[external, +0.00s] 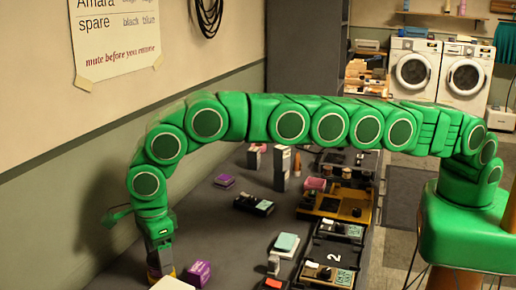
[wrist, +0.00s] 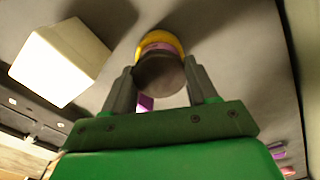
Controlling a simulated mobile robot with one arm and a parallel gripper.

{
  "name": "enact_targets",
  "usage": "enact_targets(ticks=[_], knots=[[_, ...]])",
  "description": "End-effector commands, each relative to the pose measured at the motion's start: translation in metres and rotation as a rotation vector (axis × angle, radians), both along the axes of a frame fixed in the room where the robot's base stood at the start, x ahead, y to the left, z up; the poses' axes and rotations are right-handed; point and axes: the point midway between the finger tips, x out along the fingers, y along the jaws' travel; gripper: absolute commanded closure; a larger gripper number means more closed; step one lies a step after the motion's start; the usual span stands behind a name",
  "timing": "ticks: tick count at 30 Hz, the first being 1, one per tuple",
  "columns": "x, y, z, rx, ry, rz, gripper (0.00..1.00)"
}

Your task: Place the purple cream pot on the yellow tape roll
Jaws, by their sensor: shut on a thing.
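My gripper (wrist: 159,68) is shut on the purple cream pot (wrist: 160,76), with a finger on either side. The pot shows a dark round face toward the wrist camera and a narrow purple band at its far edge. The yellow tape roll (wrist: 158,37) shows as a yellow arc just beyond the pot. The pot is over or against the roll; I cannot tell whether they touch. In the external view my gripper (external: 160,256) points down low over the counter, and the fingers hide most of the pot.
A purple box (external: 198,273) stands just right of my gripper. A white block (external: 172,284) is close in front; it also shows in the wrist view (wrist: 58,62). Dark devices and trays fill the counter's right side. The wall (external: 60,190) is close on the left.

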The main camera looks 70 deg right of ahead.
Motion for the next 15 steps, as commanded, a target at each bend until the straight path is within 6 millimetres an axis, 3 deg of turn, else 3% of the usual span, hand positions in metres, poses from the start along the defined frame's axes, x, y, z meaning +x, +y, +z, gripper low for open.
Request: enact_targets(ticks=[2, 3, 7, 15], knots=[[-0.0003, -0.0001, -0.0021, -0.001, 0.001, 0.000, 0.74], [-0.0001, 0.0000, -0.0019, -0.001, 0.001, 0.000, 0.38], [-0.0001, 0.0000, -0.0018, 0.000, 0.000, 0.000, 0.18], [-0.0001, -0.0001, -0.0015, 0.000, 0.000, 0.000, 0.17]])
